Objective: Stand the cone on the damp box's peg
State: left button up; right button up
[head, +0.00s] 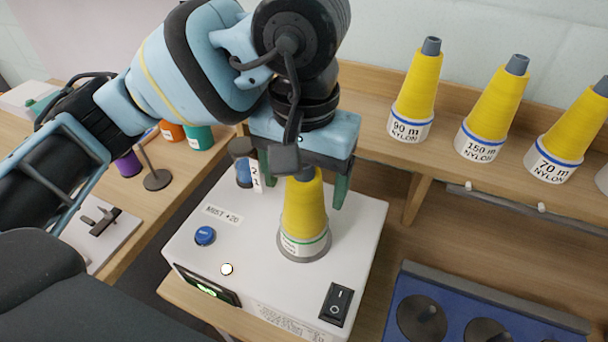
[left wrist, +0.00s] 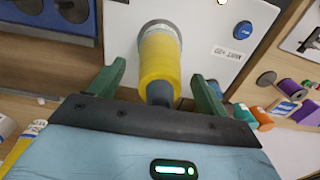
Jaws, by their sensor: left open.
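A yellow cone of thread (head: 304,212) with a white label band and grey tip stands upright on the round grey base (head: 318,252) on top of the white damp box (head: 262,282). The peg itself is hidden inside the cone. My left gripper (head: 305,190) is above the cone with its green fingers apart, one on each side of the cone's upper part. In the left wrist view the cone (left wrist: 160,62) lies between the open fingers (left wrist: 160,90), with gaps on both sides. My right gripper is not in view.
The box top carries a blue button (head: 205,236), a black rocker switch (head: 336,304) and a small bottle behind. Several yellow cones, one labelled 90 m (head: 416,92), stand on the shelf behind. A blue rack with dark discs (head: 480,312) lies at right.

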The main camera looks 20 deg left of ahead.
pick_arm(q)
notch_tip(320, 180, up, 8)
jog(key=shift+p, duration=0.35)
jog(key=shift+f, duration=0.1)
